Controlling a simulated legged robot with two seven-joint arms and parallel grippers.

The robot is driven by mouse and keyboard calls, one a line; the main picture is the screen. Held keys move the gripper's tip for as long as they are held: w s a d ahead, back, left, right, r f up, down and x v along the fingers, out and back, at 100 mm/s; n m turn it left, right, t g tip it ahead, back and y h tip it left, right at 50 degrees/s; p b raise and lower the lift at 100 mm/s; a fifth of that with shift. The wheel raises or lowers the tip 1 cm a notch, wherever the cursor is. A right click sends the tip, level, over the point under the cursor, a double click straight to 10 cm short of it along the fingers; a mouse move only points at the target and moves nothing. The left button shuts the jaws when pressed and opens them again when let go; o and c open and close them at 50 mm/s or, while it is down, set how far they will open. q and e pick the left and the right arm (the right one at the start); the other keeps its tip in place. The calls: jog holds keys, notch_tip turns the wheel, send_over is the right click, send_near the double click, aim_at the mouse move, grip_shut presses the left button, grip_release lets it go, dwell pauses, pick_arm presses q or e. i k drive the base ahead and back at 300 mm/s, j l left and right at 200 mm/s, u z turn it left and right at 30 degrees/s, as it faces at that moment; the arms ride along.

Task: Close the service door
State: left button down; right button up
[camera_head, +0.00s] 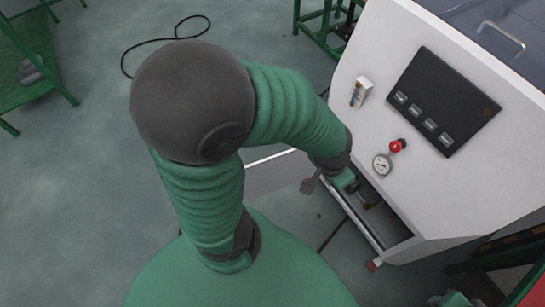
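The white generator cabinet (440,190) stands at the right, with an open compartment (388,222) low in its front-left side. A flat grey panel with a white edge (277,172), which looks like the open service door, stands out to the left of it, partly hidden by my arm. A small grey handle-like part (310,185) shows near its right end. My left arm bends over the scene, and its gripper (358,192) is at the compartment's upper-left corner. Its fingers are too small and dark to read; contact cannot be told. My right gripper is not in view.
The cabinet front carries a black control panel (440,102), a red knob (397,146), a gauge (381,164) and a small switch box (361,92). A black cable (150,42) lies on the floor. A green bench (28,60) stands at far left. The left floor is mostly clear.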

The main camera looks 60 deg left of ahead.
aim_at(267, 175)
jog(key=k+j+z, duration=0.4)
jog(key=k+j, duration=0.35)
jog(key=j, duration=0.45)
jog(key=k+j+z, duration=0.35)
jog(key=k+j, duration=0.5)
jog(key=j, duration=0.15)
jog(key=k+j+z, duration=0.1)
jog(key=j, duration=0.85)
jog(key=k+j+z, duration=0.15)
jog(key=j, duration=0.3)
jog(key=k+j+z, duration=0.1)
jog(key=j, duration=0.35)
jog(key=i+l+u, duration=0.15)
jog(key=i+u, duration=0.2)
jog(key=i, duration=0.15)
